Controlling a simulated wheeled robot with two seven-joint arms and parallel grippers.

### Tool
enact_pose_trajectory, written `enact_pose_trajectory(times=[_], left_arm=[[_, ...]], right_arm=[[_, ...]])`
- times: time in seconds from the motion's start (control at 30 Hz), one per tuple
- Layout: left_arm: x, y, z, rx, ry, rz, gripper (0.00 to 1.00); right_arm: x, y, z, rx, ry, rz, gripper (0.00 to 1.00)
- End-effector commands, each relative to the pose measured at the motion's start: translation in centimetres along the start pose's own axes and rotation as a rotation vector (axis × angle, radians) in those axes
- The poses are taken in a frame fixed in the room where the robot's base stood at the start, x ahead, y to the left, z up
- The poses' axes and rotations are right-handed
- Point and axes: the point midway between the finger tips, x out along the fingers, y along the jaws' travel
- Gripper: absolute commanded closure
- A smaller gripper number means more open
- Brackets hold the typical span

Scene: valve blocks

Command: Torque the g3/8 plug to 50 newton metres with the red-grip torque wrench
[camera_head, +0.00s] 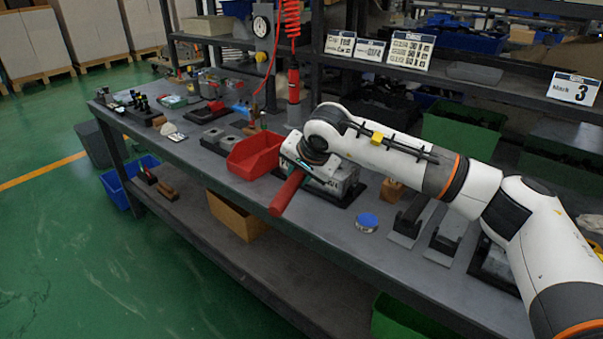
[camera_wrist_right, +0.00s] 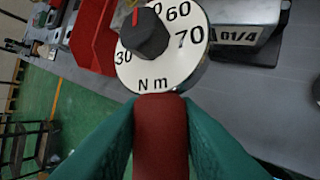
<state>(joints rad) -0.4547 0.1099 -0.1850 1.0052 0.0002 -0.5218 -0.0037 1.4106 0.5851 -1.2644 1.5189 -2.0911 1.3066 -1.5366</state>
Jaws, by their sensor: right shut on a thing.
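My right gripper (camera_head: 298,168) is shut on the red grip of the torque wrench (camera_head: 285,196); its green fingers close on either side of the dark red grip (camera_wrist_right: 160,140) in the right wrist view. Beyond the grip, the wrench's white N m dial (camera_wrist_right: 190,62) shows 30, 60 and 70. Its black knob (camera_wrist_right: 143,35) has a red mark toward the top; the exact setting is cut off. A grey valve block (camera_head: 345,185) is close by the gripper on a dark base; a block label in the wrist view ends in 1/4 (camera_wrist_right: 238,37). I cannot make out the G3/8 plug. My left gripper is not in view.
A red bin (camera_head: 255,155) is left of the valve block. A blue round tin (camera_head: 367,222) and dark stands (camera_head: 408,222) are to its right. A red coiled hose (camera_head: 292,20) hangs behind. Signs (camera_head: 410,50) line the shelf. The bench front is mostly clear.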

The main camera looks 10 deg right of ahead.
Motion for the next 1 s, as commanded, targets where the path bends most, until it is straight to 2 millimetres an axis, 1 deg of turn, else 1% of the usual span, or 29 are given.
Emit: enact_pose_trajectory(times=[0.03,0.47,0.53,0.57,0.6,0.83,1.0], left_arm=[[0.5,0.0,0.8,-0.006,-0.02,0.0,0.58],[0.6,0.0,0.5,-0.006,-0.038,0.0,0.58],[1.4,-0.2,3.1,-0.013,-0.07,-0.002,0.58],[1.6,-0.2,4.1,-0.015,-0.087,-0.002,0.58],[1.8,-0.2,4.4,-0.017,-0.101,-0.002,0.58],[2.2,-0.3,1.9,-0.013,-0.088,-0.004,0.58],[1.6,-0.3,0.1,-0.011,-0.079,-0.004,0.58]], right_arm=[[0.0,0.0,0.2,0.002,-0.006,0.004,1.0],[-0.8,0.5,0.6,0.001,-0.009,0.006,1.0],[-1.1,0.7,0.7,0.002,-0.009,0.006,1.0],[-1.3,0.7,0.8,0.002,-0.01,0.007,1.0],[-1.4,0.8,0.9,0.002,-0.009,0.006,1.0],[-2.6,1.5,1.2,-0.001,-0.007,0.007,1.0],[-4.3,2.5,1.9,-0.001,-0.006,0.008,1.0]])
